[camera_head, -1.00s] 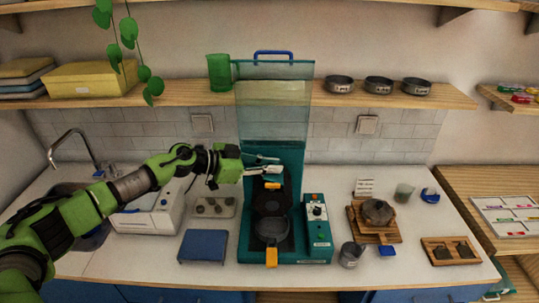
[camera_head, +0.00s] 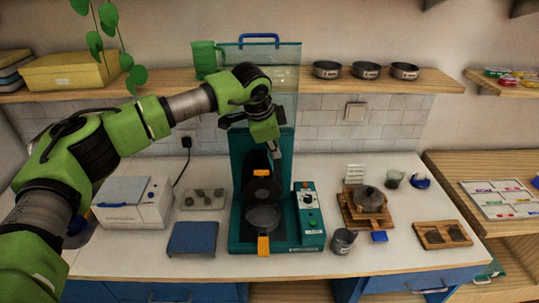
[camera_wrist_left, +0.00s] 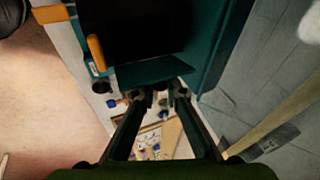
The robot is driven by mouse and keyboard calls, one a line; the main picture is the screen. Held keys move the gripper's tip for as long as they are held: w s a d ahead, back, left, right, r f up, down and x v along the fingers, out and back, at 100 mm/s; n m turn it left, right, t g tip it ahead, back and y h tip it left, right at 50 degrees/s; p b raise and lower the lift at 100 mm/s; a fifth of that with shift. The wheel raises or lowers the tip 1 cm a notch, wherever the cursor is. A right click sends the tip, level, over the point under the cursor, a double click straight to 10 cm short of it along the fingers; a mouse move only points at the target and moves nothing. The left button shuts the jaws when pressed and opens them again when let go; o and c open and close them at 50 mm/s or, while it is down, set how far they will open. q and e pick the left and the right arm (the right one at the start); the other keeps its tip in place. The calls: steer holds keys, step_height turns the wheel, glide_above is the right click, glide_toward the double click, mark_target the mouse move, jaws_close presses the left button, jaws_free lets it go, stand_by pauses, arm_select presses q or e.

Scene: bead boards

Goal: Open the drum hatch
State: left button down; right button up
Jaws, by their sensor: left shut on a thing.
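The teal machine (camera_head: 235,200) stands at mid-counter with a tall clear panel (camera_head: 275,80) raised behind it, topped by a blue handle (camera_head: 258,37). Two dark round plates with orange tabs lie on it, the front one a pan-like disc (camera_head: 263,218). I cannot tell which part is the drum hatch. My left gripper (camera_head: 277,152) points down at the machine's back, in front of its upright. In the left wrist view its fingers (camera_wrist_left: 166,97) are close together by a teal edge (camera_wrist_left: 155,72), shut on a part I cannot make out. My right gripper is out of view.
A white box (camera_head: 135,203) and a blue pad (camera_head: 193,238) are to the left. A grey cup (camera_head: 343,241), a wooden stand (camera_head: 352,213) and a wooden tray (camera_head: 444,235) are to the right. A shelf (camera_head: 445,102) with bowls runs above.

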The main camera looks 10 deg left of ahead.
arm_select(q)
steer(key=y+b, duration=0.1)
steer(key=d+y+b, duration=0.1)
steer(key=g+y+b, duration=0.1)
steer(key=shift+w+d+f+m, duration=0.25)
steer(key=shift+d+f+m, duration=0.1)
steer(key=shift+d+m, duration=0.05)
steer(key=shift+w+d+f+m+g+y+b, duration=0.15)
steer(key=shift+y+b, duration=0.1)
steer(key=shift+y, duration=0.3)
steer(key=shift+s+d+f+m+g+y+b, duration=0.15)
steer(key=shift+y+b, duration=0.1)
steer(key=shift+y, duration=0.25)
steer(key=shift+w+d+y+b, duration=0.15)
steer(key=shift+y+b, duration=0.1)
steer(key=shift+y, duration=0.3)
steer(key=c, duration=2.1)
jaws_free()
steer(key=v, duration=1.2)
steer(key=shift+d+f, duration=0.1)
steer(key=shift+w, duration=0.1)
